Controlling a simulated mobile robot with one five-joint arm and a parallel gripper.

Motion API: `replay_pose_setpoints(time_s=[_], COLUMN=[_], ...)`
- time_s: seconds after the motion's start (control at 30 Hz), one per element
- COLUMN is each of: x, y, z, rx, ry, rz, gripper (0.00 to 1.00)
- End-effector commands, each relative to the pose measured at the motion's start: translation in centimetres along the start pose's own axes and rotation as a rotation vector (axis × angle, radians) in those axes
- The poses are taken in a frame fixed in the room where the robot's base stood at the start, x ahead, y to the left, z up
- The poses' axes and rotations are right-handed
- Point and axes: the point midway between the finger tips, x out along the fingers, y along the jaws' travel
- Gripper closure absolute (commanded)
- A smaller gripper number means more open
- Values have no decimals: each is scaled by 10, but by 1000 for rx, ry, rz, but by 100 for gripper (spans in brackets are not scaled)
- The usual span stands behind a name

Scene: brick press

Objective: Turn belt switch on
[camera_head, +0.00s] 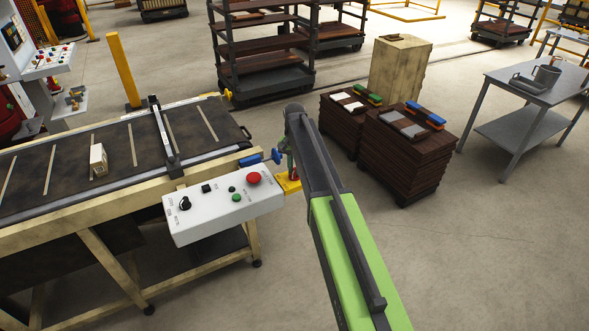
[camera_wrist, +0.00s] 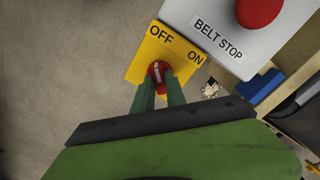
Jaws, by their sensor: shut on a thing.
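The belt switch is a red knob (camera_wrist: 157,68) with a white line, on a yellow plate (camera_wrist: 137,70) lettered OFF and ON. The knob's line points roughly toward OFF. The yellow plate also shows in the head view (camera_head: 291,187), at the right end of the control box. My gripper (camera_wrist: 158,80) is shut on the knob, one green finger on each side. In the head view my gripper (camera_head: 290,172) reaches down to the plate, and the knob is hidden there.
The white control box (camera_head: 215,216) beside the switch carries a red BELT STOP button (camera_head: 253,178), green buttons and a black selector. The conveyor belt (camera_head: 75,160) bears a pale brick (camera_head: 98,160). Brown stacks (camera_head: 405,160) stand right of my arm.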

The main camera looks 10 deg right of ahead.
Motion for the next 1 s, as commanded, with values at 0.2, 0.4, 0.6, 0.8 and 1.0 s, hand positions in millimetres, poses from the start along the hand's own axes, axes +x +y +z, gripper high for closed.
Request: replay_pose_setpoints(time_s=[0.2, 0.4, 0.6, 0.8, 1.0], x=[0, 0, 0, 0, 0], y=[-1, -1, -2, -2, -3], z=[0, 0, 0, 0, 0], rx=[64, 201, 386, 576, 766], ry=[2, 2, 2, 1, 1], rz=[-1, -1, -2, -2, -3], gripper=[100, 100, 100, 100, 100])
